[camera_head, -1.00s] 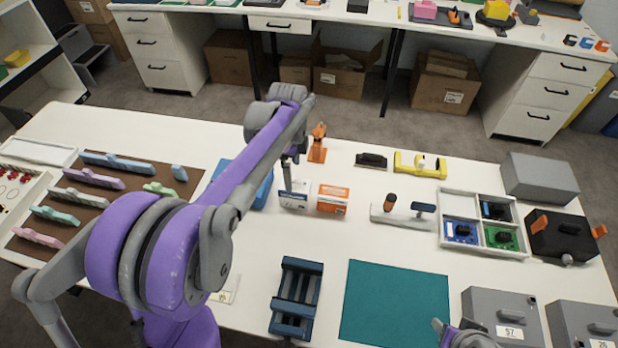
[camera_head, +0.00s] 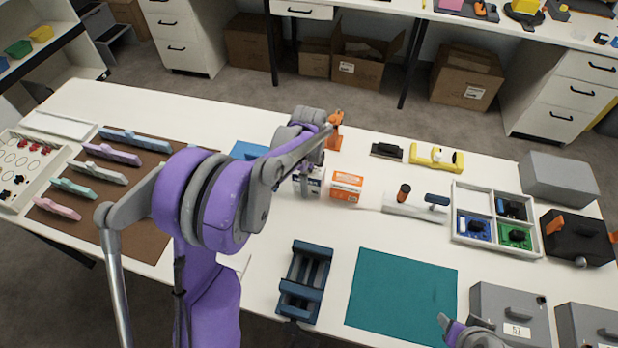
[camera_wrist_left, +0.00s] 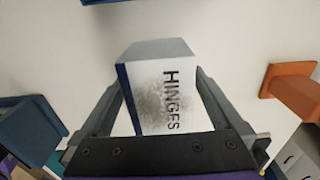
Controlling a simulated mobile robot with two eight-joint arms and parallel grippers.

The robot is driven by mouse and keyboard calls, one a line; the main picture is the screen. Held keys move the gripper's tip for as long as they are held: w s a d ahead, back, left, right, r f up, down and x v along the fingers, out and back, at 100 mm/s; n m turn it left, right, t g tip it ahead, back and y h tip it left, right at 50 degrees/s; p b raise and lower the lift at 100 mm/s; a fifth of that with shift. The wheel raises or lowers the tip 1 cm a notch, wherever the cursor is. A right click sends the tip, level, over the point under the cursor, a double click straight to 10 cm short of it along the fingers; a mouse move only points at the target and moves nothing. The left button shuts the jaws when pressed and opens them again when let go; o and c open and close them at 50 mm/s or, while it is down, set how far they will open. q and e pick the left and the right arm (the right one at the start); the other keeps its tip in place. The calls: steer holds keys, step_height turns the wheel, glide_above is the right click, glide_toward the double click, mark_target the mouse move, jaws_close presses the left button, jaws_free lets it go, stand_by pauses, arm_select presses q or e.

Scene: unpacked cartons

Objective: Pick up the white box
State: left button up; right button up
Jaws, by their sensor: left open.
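The white box (camera_head: 314,185) stands on the white table, just left of an orange-and-white box (camera_head: 346,186). My left gripper (camera_head: 304,182) is down at it, and my arm hides part of the box. In the left wrist view the white box (camera_wrist_left: 165,95) has the word HINGES on its white face and a dark blue edge. The open fingers of my left gripper (camera_wrist_left: 160,88) lie on both sides of it, with a visible gap at least on the right. Whether either finger touches is unclear.
An orange tool (camera_head: 334,130) stands behind the boxes, and a blue bin (camera_head: 250,150) is partly hidden by my arm. A grey-topped tool (camera_head: 415,206) lies to the right. A dark blue rack (camera_head: 305,282) and a green mat (camera_head: 402,296) are nearer.

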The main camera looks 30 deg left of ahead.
arm_select(q)
steer(key=c, duration=1.4)
step_height(320, 180, up, 10)
steer(key=shift+r+p, duration=0.1)
steer(key=shift+p, duration=0.2)
arm_select(e)
steer(key=shift+r, duration=0.35)
